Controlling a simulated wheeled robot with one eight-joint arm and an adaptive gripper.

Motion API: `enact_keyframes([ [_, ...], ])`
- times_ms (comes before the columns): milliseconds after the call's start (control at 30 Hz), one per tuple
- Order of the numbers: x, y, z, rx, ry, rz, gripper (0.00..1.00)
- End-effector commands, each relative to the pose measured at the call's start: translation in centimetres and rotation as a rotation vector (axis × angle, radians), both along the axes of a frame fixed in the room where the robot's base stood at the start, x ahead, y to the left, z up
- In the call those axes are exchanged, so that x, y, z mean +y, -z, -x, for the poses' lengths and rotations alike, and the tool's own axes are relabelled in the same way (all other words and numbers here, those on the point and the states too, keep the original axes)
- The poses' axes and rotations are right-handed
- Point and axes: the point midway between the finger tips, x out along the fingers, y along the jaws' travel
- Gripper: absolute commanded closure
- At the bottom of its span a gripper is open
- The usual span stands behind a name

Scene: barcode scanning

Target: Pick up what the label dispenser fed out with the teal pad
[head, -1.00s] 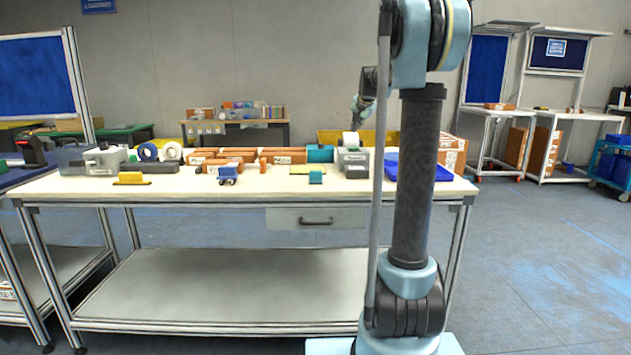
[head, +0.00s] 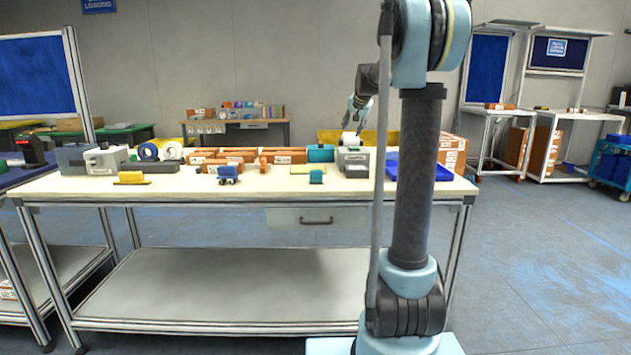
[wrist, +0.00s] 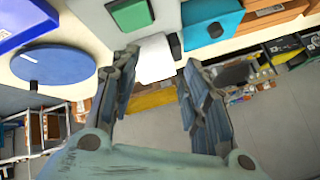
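The grey label dispenser (head: 355,164) stands at the table's right, beside the blue tray. A white roll or sheet (head: 350,138) shows at its back; it also shows in the wrist view (wrist: 156,58). I cannot tell whether a label sticks out. My gripper (wrist: 160,70) is open and empty, with the white piece in the gap between its fingers, beyond the tips. In the head view my gripper (head: 353,122) is just above the dispenser's back. A teal box (head: 320,153) stands left of the dispenser. A small teal block (head: 316,177) sits near the front edge; which is the pad is unclear.
The blue tray (head: 424,171) lies right of the dispenser. Orange-brown boxes (head: 283,157) line the table's middle. A blue disc (wrist: 53,65) shows near my left finger in the wrist view. A yellow bin (head: 330,135) stands behind the table.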

Motion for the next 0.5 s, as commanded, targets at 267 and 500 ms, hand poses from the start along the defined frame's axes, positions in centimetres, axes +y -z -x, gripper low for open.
enact_keyframes([
  [267, 6.3, 0.4, 3.8, 0.152, -0.523, 0.335, 0.57],
  [500, 10.8, 0.0, 8.3, 0.258, -1.035, 0.576, 0.57],
])
